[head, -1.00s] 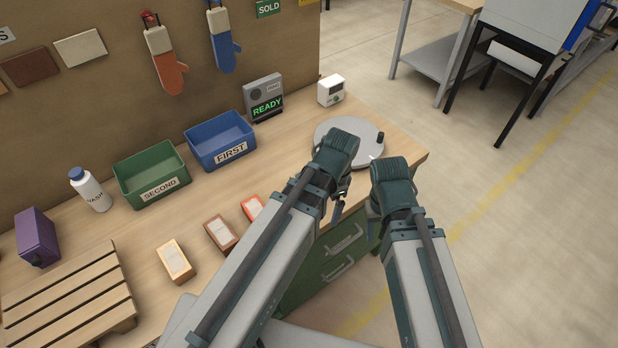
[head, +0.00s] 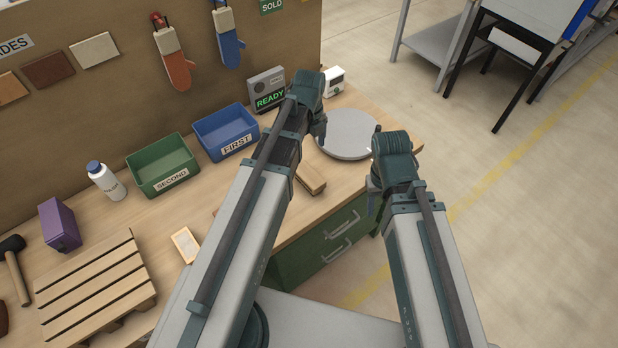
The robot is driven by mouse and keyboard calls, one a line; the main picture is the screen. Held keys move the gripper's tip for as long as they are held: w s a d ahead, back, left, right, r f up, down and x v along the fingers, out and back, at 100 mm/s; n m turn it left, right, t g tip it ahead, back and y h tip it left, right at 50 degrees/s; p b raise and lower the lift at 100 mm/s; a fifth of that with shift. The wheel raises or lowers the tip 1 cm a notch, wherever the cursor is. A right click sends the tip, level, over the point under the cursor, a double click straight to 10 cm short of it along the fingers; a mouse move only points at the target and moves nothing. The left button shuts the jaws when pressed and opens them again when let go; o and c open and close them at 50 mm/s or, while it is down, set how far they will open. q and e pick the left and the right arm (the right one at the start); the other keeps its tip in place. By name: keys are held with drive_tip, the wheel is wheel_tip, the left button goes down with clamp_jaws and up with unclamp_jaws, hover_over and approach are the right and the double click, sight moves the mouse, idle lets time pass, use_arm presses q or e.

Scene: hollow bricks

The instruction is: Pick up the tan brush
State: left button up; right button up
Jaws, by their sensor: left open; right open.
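A tan wooden block that looks like the tan brush (head: 311,178) lies on the workbench, just right of my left forearm and in front of the round grey turntable. Its bristles cannot be made out. My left gripper (head: 319,128) is open, beyond the brush and near the turntable's left edge; its fingers are partly hidden by the wrist. My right gripper (head: 373,193) is open, by the bench's right edge, to the right of the brush and apart from it.
The turntable (head: 346,135) stands at the bench's right end. A green bin (head: 163,166), a blue bin (head: 226,132) and a READY box (head: 267,88) line the back. A pale brick (head: 185,244) and slatted pallet (head: 95,290) lie left.

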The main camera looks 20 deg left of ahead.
sight(309, 174)
use_arm(q)
drive_tip(key=shift+s+f+b, duration=0.15)
drive_tip(key=shift+f+b, duration=6.65)
drive_tip(key=shift+f, duration=0.1)
drive_tip(key=shift+r, duration=0.1)
drive_tip(key=c, duration=1.5)
